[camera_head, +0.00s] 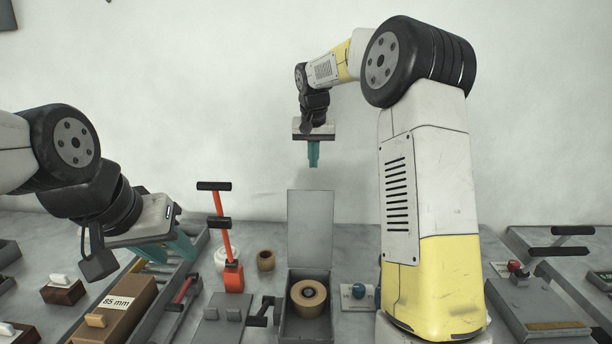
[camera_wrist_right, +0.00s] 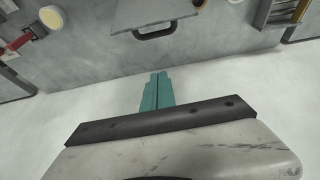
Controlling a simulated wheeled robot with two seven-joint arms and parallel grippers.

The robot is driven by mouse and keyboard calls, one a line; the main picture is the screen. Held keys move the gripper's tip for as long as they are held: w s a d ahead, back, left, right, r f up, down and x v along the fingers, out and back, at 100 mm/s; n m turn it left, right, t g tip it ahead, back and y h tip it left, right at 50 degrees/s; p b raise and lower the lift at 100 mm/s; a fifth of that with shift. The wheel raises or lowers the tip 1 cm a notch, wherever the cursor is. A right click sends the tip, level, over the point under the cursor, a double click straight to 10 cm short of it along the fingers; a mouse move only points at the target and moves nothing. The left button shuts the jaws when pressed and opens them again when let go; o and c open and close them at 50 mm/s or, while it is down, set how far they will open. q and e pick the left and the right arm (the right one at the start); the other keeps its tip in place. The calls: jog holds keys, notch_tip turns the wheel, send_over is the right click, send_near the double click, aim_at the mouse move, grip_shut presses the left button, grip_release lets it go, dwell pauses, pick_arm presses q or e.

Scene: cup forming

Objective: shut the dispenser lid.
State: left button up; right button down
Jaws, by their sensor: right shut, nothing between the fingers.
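The dispenser (camera_head: 284,318) is a grey open-topped box at the front centre, with a tan roll (camera_head: 308,292) inside. Its lid (camera_head: 310,228) stands upright at the back of the box, open. My right gripper (camera_head: 313,160) hangs above the lid's top edge, apart from it, with its teal fingers together and empty. In the right wrist view the shut fingers (camera_wrist_right: 157,90) point towards a grey panel (camera_wrist_right: 155,10) with a black handle (camera_wrist_right: 155,31); I cannot tell surely that it is the lid. My left gripper (camera_head: 180,250) is low at the left; its finger gap is unclear.
A red-orange lever press (camera_head: 228,245) stands left of the dispenser, near a small brown cup (camera_head: 266,260). A brown box marked 85 mm (camera_head: 118,308) is at the left. A blue knob (camera_head: 358,291) is right of the dispenser.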

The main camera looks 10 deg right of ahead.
notch_tip(320, 180, down, 9)
jog(key=shift+s+r, duration=0.15)
jog(key=shift+s, duration=0.25)
dwell(0.4)
